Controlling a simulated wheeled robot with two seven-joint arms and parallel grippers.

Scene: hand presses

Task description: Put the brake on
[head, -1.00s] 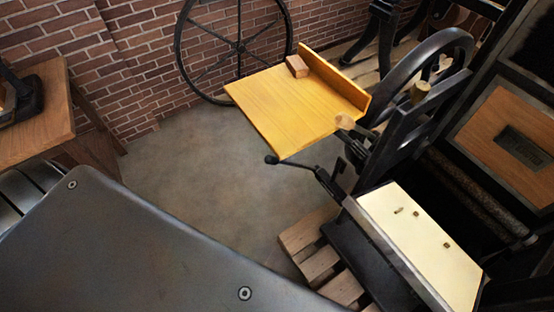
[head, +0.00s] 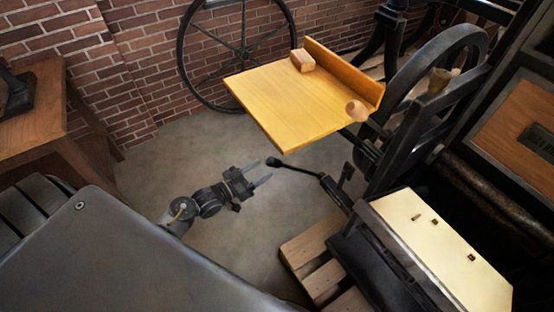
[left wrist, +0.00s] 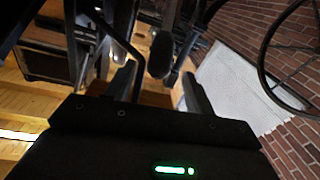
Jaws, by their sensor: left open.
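My right gripper is not in view.
The yellow feed board (head: 290,105) overhangs just above the gripper and carries a small wooden block (head: 303,60). The press bed with a cream plate (head: 440,250) is at lower right, above a wooden pallet (head: 312,250). The floor (head: 165,160) left of the gripper is clear.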

